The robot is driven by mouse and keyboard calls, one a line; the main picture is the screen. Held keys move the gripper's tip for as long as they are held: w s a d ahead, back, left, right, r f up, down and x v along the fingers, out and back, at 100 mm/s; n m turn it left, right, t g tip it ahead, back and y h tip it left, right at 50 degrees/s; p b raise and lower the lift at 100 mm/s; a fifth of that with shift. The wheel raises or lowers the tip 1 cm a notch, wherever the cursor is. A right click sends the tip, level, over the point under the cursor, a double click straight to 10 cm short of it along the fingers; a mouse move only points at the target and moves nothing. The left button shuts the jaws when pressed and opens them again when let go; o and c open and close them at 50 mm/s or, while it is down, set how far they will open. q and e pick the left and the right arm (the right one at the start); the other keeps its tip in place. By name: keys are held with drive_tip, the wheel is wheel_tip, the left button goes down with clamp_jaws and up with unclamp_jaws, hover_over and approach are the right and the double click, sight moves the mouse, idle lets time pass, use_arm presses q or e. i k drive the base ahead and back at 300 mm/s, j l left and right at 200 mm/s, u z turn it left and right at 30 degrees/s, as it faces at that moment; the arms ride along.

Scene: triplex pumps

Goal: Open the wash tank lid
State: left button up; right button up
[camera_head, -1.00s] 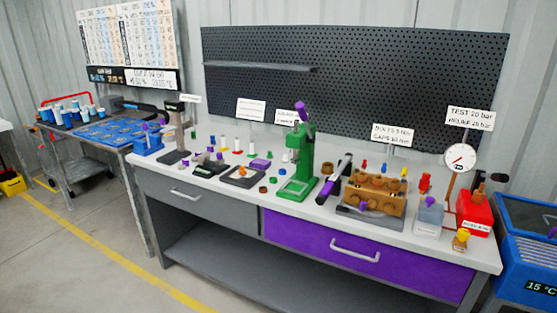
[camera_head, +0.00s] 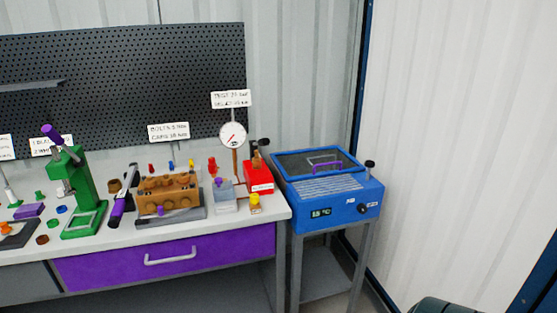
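The blue wash tank (camera_head: 342,207) stands on a grey stand to the right of the workbench. It has a small green digital display on its front. Its dark lid (camera_head: 302,163) with a blue frame lies flat over the top and looks shut. A purple handle (camera_head: 325,165) sits on the lid toward its front edge. A ribbed light strip lies in front of the lid. Neither of my grippers shows in this view.
The workbench (camera_head: 275,213) with a purple drawer (camera_head: 110,263) is at left. A pressure gauge (camera_head: 233,136), a red box (camera_head: 258,178) and a tan pump block (camera_head: 168,192) stand on it. A dark rounded object (camera_head: 445,306) is at the bottom right. Floor right of the tank stand looks narrow beside the wall.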

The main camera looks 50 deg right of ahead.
sight(360, 167)
drive_tip(key=z, duration=1.75)
